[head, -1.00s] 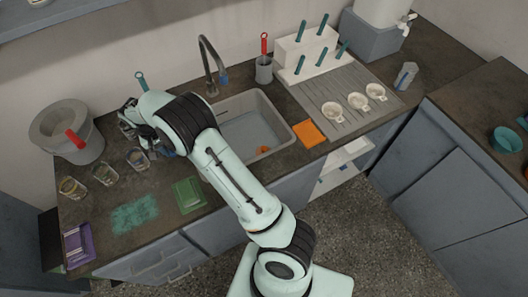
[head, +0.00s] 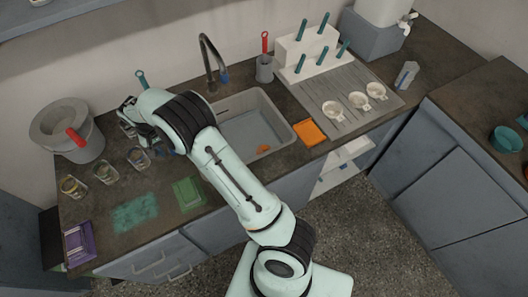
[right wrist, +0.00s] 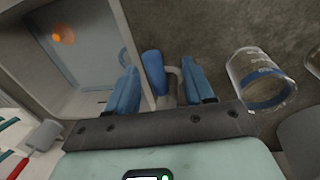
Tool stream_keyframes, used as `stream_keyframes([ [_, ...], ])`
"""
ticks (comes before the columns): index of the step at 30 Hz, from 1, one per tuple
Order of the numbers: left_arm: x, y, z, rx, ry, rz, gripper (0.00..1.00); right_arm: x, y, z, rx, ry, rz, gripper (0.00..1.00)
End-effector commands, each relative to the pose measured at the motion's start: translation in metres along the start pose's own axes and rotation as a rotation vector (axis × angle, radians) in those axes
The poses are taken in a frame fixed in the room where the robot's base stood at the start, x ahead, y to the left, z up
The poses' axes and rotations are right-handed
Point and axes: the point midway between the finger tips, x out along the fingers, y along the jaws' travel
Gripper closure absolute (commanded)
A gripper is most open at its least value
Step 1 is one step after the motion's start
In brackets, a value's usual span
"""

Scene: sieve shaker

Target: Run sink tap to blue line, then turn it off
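The sink tap (head: 204,62) is a dark arched spout with a blue tip behind the grey sink (head: 285,118). The basin also shows in the right wrist view (right wrist: 85,103); I see no water stream. My right gripper (right wrist: 160,88) is open, its two blue fingers on either side of a rounded blue lever (right wrist: 153,70) beside a grey stem, by the sink's edge. I cannot tell whether the fingers touch it. In the head view my arm hides the lever and most of the gripper. A clear glass (right wrist: 260,78) with a blue band stands beside the gripper. My left gripper is out of view.
Several glasses, one here (head: 105,172), and a grey bucket (head: 88,140) stand left of the sink. A green sponge (head: 188,193) and an orange cloth (head: 310,133) lie near it. A drainboard with cups (head: 388,103) and a white rack (head: 306,48) are right.

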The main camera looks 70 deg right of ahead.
Motion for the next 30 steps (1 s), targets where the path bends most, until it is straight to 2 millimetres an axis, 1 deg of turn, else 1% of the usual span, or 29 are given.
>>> stream_keyframes([
  [4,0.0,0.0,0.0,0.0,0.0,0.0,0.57,-0.001,0.001,0.001,0.0,-0.002,0.003,0.48],
  [7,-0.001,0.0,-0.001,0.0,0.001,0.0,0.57,-0.009,0.001,0.0,0.0,-0.001,0.002,0.48],
  [11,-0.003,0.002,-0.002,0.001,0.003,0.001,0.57,-0.033,0.0,0.0,-0.001,0.002,-0.001,0.48],
  [18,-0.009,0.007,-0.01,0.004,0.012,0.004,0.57,-0.089,-0.001,-0.002,0.0,0.004,-0.003,0.48],
  [21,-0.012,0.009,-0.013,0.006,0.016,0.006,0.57,-0.108,-0.002,-0.001,-0.001,0.003,-0.002,0.48],
  [25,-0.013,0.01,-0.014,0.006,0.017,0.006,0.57,-0.125,-0.001,-0.001,0.0,0.002,-0.002,0.48],
  [30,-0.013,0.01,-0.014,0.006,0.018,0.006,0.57,-0.133,-0.001,-0.001,-0.001,0.0,0.0,0.48],
])
